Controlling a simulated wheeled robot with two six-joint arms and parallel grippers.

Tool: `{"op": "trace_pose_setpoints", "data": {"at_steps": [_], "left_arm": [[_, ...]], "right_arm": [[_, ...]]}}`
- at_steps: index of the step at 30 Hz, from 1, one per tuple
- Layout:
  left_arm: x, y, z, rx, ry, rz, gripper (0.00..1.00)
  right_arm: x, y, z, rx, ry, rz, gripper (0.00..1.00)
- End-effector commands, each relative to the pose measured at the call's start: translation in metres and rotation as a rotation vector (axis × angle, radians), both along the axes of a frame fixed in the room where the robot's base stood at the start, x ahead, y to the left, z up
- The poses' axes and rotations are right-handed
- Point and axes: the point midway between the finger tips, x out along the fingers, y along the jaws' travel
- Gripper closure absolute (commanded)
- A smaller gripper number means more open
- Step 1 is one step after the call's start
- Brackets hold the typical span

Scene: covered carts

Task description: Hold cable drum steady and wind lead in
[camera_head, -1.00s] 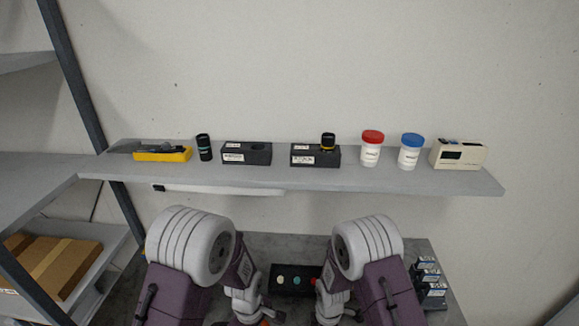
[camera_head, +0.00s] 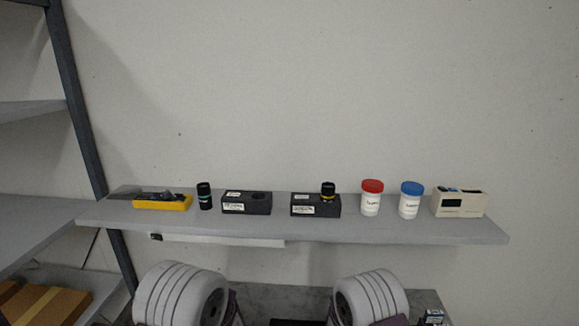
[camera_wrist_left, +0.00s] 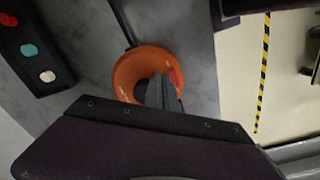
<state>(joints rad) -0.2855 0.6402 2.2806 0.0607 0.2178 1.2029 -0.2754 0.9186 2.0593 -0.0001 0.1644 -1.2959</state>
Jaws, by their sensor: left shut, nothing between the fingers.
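The orange cable drum (camera_wrist_left: 124,78) lies on the grey worktop in the left wrist view. A dark lead (camera_wrist_left: 124,22) runs from its upper edge to the top of the picture. My left gripper (camera_wrist_left: 161,88) is shut and empty; its dark fingers show in front of the drum and hide its middle. I cannot tell whether they touch it. The head view shows neither the drum nor the grippers, only rounded white parts of my arms at the bottom. My right gripper is out of view.
A black box with red, teal and white buttons (camera_wrist_left: 32,48) lies left of the drum. The worktop (camera_wrist_left: 80,70) ends right of the drum. The shelf (camera_head: 290,228) holds a yellow tray (camera_head: 163,203), black blocks, a red-lidded jar (camera_head: 371,200) and a blue-lidded jar (camera_head: 410,202).

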Motion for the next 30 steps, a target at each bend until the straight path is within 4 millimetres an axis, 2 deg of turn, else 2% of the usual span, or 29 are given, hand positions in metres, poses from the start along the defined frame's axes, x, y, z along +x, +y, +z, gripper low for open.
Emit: {"op": "trace_pose_setpoints", "data": {"at_steps": [11,22,25,30], "left_arm": [[-0.007,-0.004,0.001,-0.001,-0.001,-0.001,1.0],[-0.006,-0.004,0.051,-0.002,-0.005,-0.001,1.0],[-0.006,-0.004,0.059,-0.001,-0.003,-0.001,1.0],[-0.007,-0.003,0.061,0.0,0.0,0.0,1.0]], "right_arm": [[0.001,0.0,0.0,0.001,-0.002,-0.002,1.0],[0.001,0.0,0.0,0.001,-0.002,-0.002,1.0],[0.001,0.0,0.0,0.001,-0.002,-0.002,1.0],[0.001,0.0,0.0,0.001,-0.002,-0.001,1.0]]}}
